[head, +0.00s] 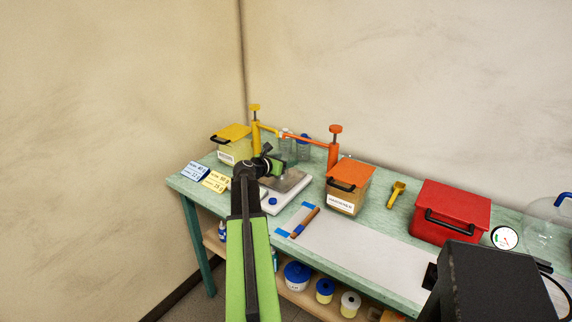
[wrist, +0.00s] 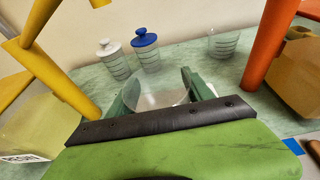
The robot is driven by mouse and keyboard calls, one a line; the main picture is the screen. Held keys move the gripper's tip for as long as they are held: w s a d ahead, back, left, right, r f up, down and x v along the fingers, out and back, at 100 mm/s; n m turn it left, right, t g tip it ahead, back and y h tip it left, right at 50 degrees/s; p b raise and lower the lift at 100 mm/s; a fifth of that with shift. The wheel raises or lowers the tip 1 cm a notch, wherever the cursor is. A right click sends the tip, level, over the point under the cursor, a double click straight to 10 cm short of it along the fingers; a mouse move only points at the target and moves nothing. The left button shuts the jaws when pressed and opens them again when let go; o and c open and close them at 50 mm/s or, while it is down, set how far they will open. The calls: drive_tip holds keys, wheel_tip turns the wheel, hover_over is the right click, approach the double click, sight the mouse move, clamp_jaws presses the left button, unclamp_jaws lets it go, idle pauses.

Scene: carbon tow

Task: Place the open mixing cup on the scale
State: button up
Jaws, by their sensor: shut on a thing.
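My gripper (head: 277,167) is over the back part of the white scale (head: 279,203) in the head view. In the wrist view my gripper (wrist: 163,92) has its green fingers either side of a clear, round-rimmed open cup (wrist: 158,97) and is shut on it. The cup is hard to make out in the head view, so I cannot tell whether its base touches the scale's grey plate (head: 293,181). The scale is not clearly visible in the wrist view.
A white-lidded cup (wrist: 112,60), a blue-lidded cup (wrist: 146,52) and another clear cup (wrist: 223,43) stand behind. A yellow dispenser post (head: 256,134) and an orange one (head: 334,150) flank the scale. The hardener box (head: 345,190) stands right of it.

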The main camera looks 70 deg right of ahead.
drive_tip(key=shift+f, duration=0.15)
drive_tip(key=o, duration=1.4)
drive_tip(key=shift+o, duration=0.2)
drive_tip(key=shift+r, duration=0.35)
drive_tip(key=p+v, duration=0.3)
drive_tip(key=v, duration=0.9)
drive_tip(key=shift+p, duration=0.3)
drive_tip(key=shift+w+f, duration=0.1)
